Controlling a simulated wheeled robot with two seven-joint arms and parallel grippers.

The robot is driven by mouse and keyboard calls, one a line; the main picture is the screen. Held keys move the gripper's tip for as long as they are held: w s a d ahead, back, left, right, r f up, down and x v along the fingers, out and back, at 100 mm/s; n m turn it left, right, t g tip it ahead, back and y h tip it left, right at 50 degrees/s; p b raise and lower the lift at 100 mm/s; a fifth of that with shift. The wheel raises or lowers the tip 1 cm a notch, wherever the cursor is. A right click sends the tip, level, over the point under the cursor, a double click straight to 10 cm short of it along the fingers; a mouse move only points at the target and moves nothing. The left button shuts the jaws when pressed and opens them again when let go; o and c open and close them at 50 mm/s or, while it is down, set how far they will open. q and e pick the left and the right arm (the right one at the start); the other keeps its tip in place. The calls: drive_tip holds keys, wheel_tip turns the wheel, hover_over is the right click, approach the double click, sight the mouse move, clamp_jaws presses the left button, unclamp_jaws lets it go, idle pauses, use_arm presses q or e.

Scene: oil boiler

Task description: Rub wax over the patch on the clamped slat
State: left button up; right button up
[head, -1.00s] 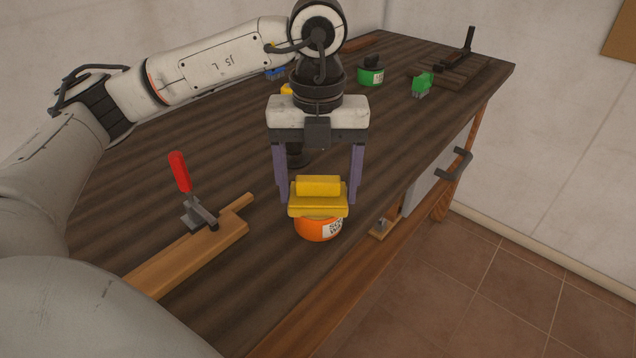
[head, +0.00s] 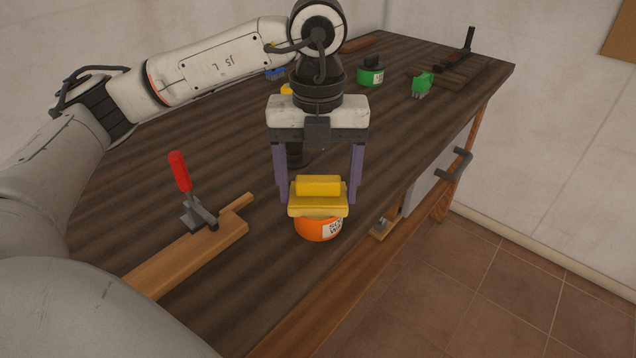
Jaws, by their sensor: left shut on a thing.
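My left gripper (head: 319,196) points down, its two purple fingers on either side of a yellow applicator block (head: 318,186), shut on it. The block is at the top of an orange tin (head: 318,228) with a white label that seems to read wax; the block hides the tin's opening. The wooden slat (head: 190,258) lies on the bench at the left, under a clamp with a red handle (head: 180,172). I cannot make out a patch on the slat. My right gripper is not in view.
The dark wooden bench (head: 225,150) has free room between slat and tin. A green tin (head: 370,76), a green brush (head: 422,84), a blue brush (head: 275,73) and a dark slatted rack (head: 462,72) stand farther back. The bench's right edge is close to the orange tin.

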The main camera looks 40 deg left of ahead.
sight(318, 178)
use_arm(q)
drive_tip(key=shift+r+p, duration=2.55)
drive_tip(key=shift+r, duration=0.95)
